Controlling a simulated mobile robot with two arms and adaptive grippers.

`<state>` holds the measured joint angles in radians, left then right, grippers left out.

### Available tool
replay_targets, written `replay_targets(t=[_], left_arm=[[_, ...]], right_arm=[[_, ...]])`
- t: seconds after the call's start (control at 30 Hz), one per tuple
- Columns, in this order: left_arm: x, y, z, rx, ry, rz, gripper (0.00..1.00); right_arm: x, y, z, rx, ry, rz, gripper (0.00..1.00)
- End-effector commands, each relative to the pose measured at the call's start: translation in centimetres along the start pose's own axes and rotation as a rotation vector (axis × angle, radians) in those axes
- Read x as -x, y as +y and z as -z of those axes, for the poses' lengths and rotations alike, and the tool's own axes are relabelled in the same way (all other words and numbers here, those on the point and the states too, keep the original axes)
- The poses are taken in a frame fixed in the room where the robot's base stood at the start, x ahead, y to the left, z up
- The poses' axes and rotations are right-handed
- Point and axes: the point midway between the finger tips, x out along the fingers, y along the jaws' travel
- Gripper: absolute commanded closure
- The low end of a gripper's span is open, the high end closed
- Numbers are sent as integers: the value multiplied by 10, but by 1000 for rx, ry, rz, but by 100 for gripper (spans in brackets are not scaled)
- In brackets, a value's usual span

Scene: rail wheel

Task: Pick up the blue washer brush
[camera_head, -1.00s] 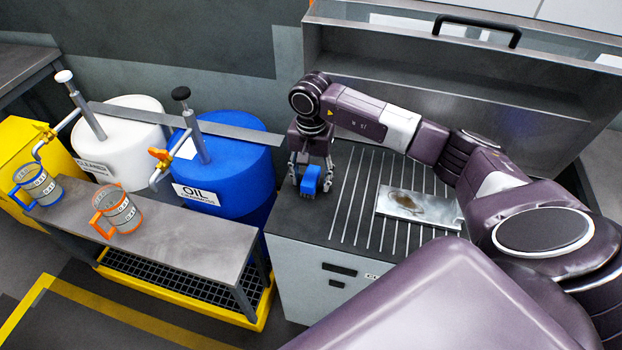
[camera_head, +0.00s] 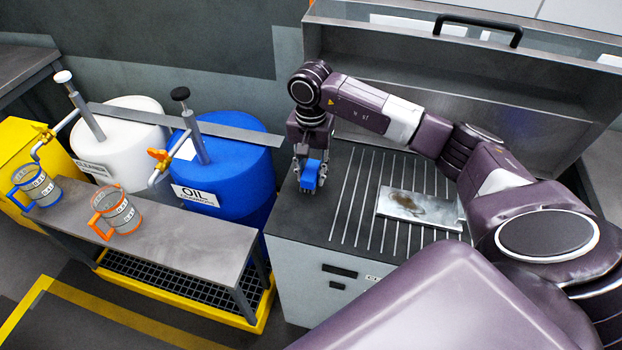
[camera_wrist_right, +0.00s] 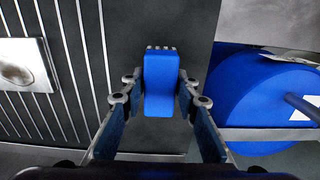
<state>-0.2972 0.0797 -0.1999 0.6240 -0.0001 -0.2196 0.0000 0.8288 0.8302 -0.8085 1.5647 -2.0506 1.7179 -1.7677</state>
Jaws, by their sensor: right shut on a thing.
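The blue washer brush (camera_head: 310,178) is at the left end of the dark top of the washer (camera_head: 340,225). My right gripper (camera_head: 311,168) points down over it and is shut on it, one finger on each side. In the right wrist view the brush (camera_wrist_right: 160,82) sits between the fingers of the right gripper (camera_wrist_right: 160,100), with pale bristle ends at its far end. I cannot tell whether the brush is clear of the surface. My left gripper is out of view.
A stained metal plate (camera_head: 420,208) lies on the slatted part of the washer top. The raised lid (camera_head: 440,85) stands behind. A blue oil drum (camera_head: 236,150) and a white drum (camera_head: 125,125) stand to the left, beyond a bench (camera_head: 180,235) with two mugs.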

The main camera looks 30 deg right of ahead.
Motion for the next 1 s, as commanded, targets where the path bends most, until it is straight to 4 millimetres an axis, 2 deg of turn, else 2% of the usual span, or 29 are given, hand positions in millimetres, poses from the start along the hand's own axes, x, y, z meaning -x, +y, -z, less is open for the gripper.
replay_targets(t=[0.17,0.33,0.43,0.5,0.73,1.0], left_arm=[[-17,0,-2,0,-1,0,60],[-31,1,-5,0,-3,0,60],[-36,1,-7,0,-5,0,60],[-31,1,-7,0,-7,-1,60],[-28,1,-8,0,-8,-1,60],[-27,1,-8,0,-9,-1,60]], right_arm=[[43,-2,2,0,8,8,96],[96,-1,1,1,7,8,96],[124,-1,1,-1,6,7,96],[139,0,2,-2,5,4,96],[168,0,1,-1,3,2,96],[177,0,0,-2,0,1,96]])
